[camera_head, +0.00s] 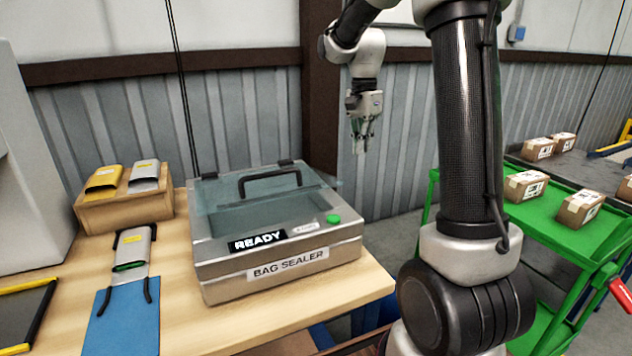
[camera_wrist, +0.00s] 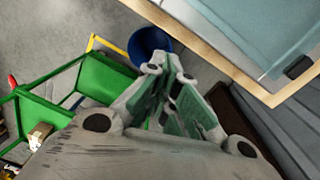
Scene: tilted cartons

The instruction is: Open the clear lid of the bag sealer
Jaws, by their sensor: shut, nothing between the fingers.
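The bag sealer (camera_head: 277,268) is a grey metal box on the wooden table, with a READY display and a green button in front. Its clear teal lid (camera_head: 220,196) carries a black handle (camera_head: 270,178) and has black hinges at the back. The lid's right corner sticks out past the body, so it looks partly raised; its exact angle is hard to tell. My gripper (camera_head: 360,146) is shut and empty, pointing down in the air behind and to the right of the sealer, apart from it. The wrist view shows the lid (camera_wrist: 275,25) at upper right, beyond the gripper fingers (camera_wrist: 168,75).
A wooden holder (camera_head: 125,210) with yellow and grey pouches stands left of the sealer, with another pouch and a blue mat (camera_head: 122,320) in front. A green cart (camera_head: 550,220) with cartons stands at right. A blue bin (camera_wrist: 150,42) is on the floor.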

